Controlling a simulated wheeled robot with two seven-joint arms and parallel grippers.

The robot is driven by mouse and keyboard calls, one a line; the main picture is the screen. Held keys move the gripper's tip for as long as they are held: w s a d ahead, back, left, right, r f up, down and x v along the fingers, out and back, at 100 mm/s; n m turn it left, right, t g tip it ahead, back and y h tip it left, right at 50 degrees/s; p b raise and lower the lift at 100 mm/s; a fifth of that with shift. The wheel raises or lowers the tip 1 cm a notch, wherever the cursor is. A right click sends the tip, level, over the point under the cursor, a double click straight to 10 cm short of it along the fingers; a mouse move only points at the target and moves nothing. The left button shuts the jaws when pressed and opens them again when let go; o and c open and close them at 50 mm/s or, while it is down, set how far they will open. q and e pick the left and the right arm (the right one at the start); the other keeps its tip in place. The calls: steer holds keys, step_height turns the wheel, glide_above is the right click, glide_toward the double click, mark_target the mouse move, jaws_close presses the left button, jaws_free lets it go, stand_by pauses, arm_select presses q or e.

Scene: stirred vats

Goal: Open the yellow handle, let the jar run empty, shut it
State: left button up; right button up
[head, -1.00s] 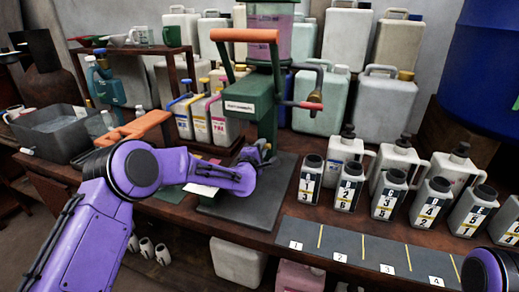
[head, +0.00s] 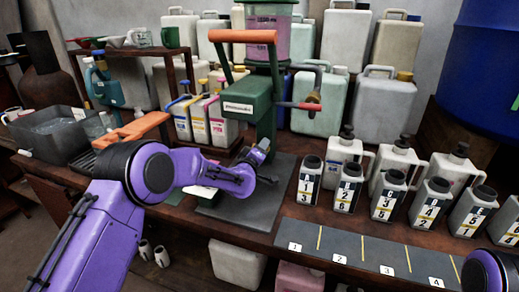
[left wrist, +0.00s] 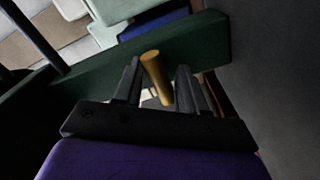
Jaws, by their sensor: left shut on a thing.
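A clear jar (head: 268,35) with pink liquid sits on top of a green press-like stand with an orange-topped lever (head: 242,36). The yellow handle (left wrist: 156,78) shows in the left wrist view as an ochre rod between my two fingers. In the head view my gripper and the stand hide it. My left gripper (head: 262,150), also in the left wrist view (left wrist: 160,88), is shut on this handle, low at the front of the stand. A red-tipped spout (head: 305,106) sticks out to the right of the stand. My right gripper is out of view.
Numbered grey bottles (head: 349,188) stand in a row at the right, behind a dark strip with number cards (head: 340,258). Small yellow, pink and blue capped jugs (head: 200,122) stand left of the stand. A grey tub (head: 50,130) is at the left.

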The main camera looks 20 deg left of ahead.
arm_select(q)
steer(key=shift+o, duration=0.2)
steer(key=shift+w+a+r+m, duration=0.1)
steer(key=shift+a+r+m, duration=0.1)
steer(key=shift+r+m, duration=0.1)
steer(key=o, duration=1)
steer(key=shift+o, duration=0.2)
steer(key=shift+f, duration=0.15)
steer(key=shift+s+f, duration=0.1)
steer(key=shift+s, duration=0.2)
steer(key=s, duration=0.9)
steer(key=shift+s+a, duration=0.15)
steer(key=shift+s, duration=0.4)
steer(key=shift+a, duration=0.1)
